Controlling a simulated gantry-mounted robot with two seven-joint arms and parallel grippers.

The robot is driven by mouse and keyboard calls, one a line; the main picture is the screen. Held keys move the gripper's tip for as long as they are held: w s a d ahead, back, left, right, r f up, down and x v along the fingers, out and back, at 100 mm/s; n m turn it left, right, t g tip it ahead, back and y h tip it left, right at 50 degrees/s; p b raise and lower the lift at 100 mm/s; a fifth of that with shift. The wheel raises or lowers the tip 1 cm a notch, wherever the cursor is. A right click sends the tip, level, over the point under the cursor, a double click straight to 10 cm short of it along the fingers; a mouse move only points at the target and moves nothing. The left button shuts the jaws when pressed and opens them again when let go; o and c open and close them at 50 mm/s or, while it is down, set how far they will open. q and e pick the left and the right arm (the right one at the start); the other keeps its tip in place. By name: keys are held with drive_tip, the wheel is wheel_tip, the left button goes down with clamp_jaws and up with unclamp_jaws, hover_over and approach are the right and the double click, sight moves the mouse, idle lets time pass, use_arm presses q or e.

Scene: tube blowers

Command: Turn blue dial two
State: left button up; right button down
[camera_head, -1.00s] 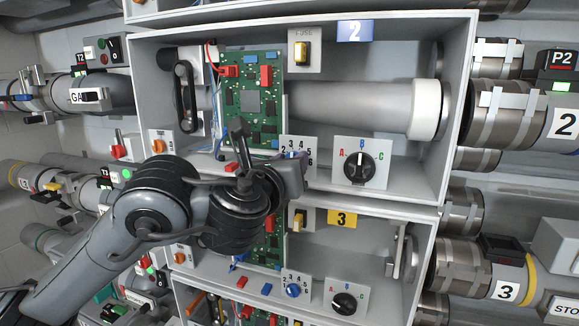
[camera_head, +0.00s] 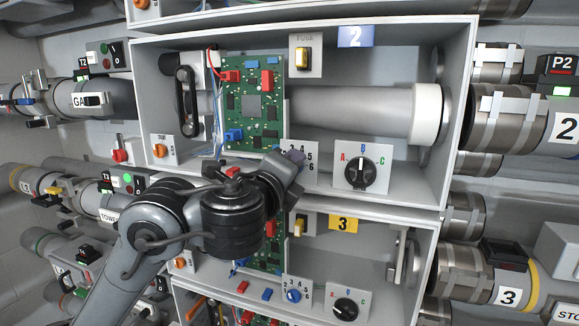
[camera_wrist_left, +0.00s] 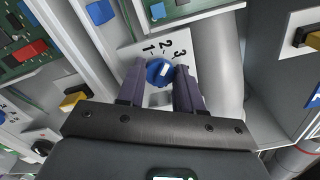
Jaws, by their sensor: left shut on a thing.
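The blue dial of box 2 (camera_wrist_left: 159,72) sits on a white plate with black numbers in the left wrist view. The numbers 1, 2 and 3 show above it, and a pale mark shows on its face. My left gripper (camera_wrist_left: 160,80) has one finger on each side of the dial and is shut on it. In the head view my left gripper (camera_head: 288,168) is at the numbered plate (camera_head: 308,159) and hides most of the dial. My right gripper is not in view.
A black A-B-C knob (camera_head: 361,173) is just right of the numbered plate. A green circuit board (camera_head: 253,105) is above left. Below, box 3 has its own blue dial (camera_head: 293,296) and black knob (camera_head: 345,308). A thick grey pipe (camera_head: 350,112) crosses box 2.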

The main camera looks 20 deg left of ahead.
use_arm(q)
drive_tip(key=shift+n, duration=0.9)
drive_tip(key=o, duration=1)
drive_tip(key=shift+o, duration=0.2)
drive_tip(key=s+p, duration=0.8)
drive_tip(key=s, duration=0.2)
drive_tip(key=shift+s+d, duration=0.15)
drive_tip(key=shift+s, duration=0.25)
